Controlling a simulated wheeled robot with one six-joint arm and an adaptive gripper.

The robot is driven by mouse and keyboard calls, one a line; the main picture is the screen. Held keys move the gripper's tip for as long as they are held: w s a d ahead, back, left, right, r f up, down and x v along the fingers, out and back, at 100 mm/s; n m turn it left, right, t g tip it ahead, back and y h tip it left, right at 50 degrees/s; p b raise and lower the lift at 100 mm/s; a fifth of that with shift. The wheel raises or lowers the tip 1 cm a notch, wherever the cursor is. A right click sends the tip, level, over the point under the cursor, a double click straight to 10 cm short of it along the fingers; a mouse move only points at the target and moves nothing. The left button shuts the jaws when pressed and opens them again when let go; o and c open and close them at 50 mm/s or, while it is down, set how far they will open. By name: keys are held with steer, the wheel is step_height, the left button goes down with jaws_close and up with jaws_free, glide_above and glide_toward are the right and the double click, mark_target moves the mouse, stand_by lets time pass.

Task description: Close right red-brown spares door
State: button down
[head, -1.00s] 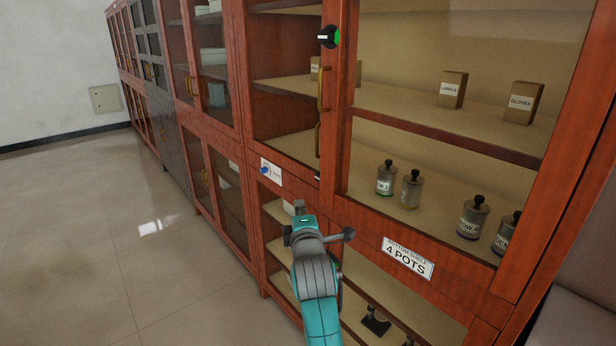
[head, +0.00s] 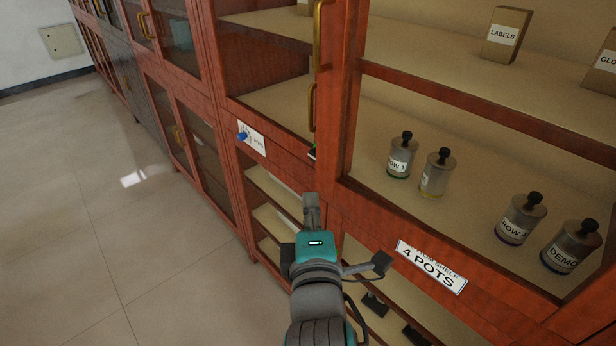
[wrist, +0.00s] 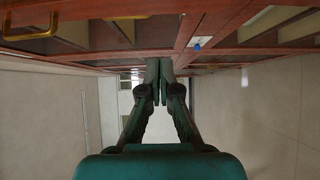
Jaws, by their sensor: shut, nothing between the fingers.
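The red-brown cabinet (head: 420,225) fills the right of the head view. Its lower compartment (head: 268,200) shows pale shelves below a white label with a blue knob (head: 243,136). The label's small print is too small to read. I cannot pick out the right spares door leaf for sure, nor tell its angle; my arm hides part of the lower front. My gripper (head: 311,208) is shut and empty, in front of the rail above the lower compartment. In the wrist view my gripper (wrist: 160,78) has its fingers together, below the cabinet front; contact cannot be told.
Brass handles (head: 317,60) stand out from the upper doors. Several labelled pots (head: 437,172) and a labels box (head: 505,38) sit on upper shelves. A "4 POTS" sign (head: 431,266) is on the rail. Dark objects (head: 375,304) lie low inside. Open tiled floor (head: 90,220) spreads left.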

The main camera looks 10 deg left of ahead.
glide_toward(321, 151)
steer(key=w+a, duration=0.3)
steer(key=a, duration=0.1)
steer(key=shift+w+d, duration=1.25)
steer(key=shift+w, duration=0.3)
